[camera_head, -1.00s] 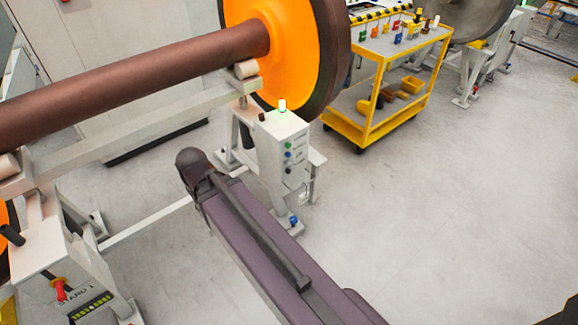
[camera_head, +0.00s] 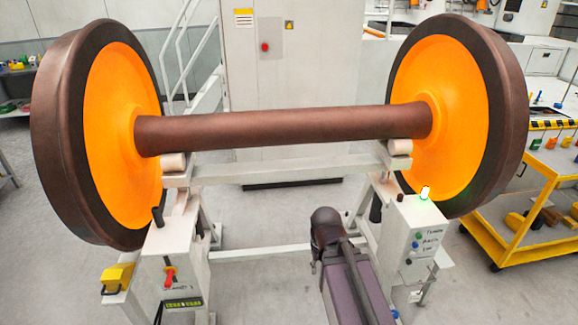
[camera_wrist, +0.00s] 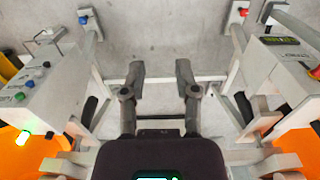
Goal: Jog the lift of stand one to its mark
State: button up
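A wheelset with a brown axle (camera_head: 285,127) and two orange-faced wheels rests on a pale stand frame (camera_head: 290,167). The left post (camera_head: 172,255) carries a red-handled lever (camera_head: 169,277) and a small label too blurred to read. The right post has a control box (camera_head: 413,232) with several small buttons and a lit green lamp (camera_head: 425,193). In the wrist view the control box (camera_wrist: 35,95) is at left, and the labelled post (camera_wrist: 275,70) at right. My gripper (camera_wrist: 158,75) is open and empty between them, apart from both. In the head view only my arm shows.
A yellow box (camera_head: 118,277) sits beside the left post. A yellow tool cart (camera_head: 515,225) stands at right. A grey cabinet (camera_head: 270,85) with a red button is behind the axle. Bare floor lies between the posts, crossed by a low pale bar (camera_head: 260,252).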

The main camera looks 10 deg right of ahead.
grip_shut()
dwell(1.1)
